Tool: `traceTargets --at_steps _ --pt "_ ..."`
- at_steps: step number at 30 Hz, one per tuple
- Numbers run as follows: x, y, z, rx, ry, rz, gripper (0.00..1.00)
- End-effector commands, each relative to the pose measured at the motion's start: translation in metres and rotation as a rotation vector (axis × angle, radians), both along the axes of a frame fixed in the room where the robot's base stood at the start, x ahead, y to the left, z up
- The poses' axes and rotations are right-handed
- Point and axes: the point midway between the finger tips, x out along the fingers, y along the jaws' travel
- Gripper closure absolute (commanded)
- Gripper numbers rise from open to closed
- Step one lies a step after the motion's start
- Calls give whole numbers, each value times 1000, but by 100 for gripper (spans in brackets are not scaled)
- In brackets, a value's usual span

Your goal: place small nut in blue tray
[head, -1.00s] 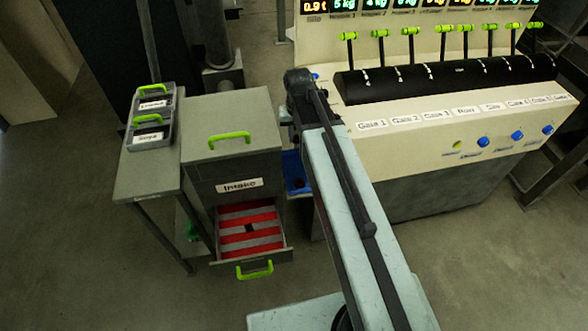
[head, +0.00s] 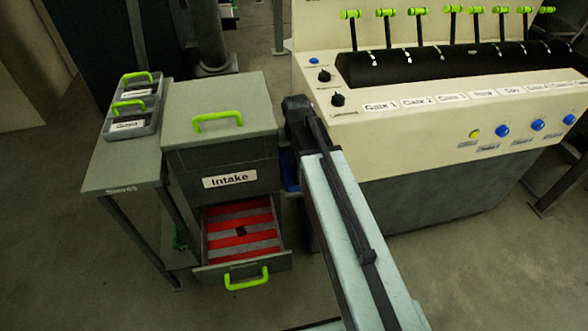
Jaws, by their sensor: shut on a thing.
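A strip of blue (head: 290,170), which looks like part of the blue tray, shows between the Intake cabinet and the cream machine. My arm hides most of it. A small dark piece (head: 241,231) lies on the red and grey striped floor of the open drawer (head: 258,245). It is too small to tell whether it is a nut. My arm reaches up the middle of the view to a dark joint. My gripper and anything in it are hidden from view.
The grey Intake cabinet (head: 222,110) has green handles. A side table (head: 108,172) left of it holds two small labelled trays (head: 134,104). The cream machine (head: 440,115), with levers and blue buttons, fills the right. Floor is open at the left and front.

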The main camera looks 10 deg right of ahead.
Motion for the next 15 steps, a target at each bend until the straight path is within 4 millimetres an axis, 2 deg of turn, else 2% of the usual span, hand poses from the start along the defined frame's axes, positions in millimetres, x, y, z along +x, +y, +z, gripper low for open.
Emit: traceTargets --at_steps 1,8,12,13,15 --pt "0 0 -15 0 0 0 100" --pt "0 1 -10 0 0 1 100" --pt "0 1 -15 0 0 1 100" --pt "0 1 -15 0 0 1 73" --pt "0 1 -14 0 0 1 54"
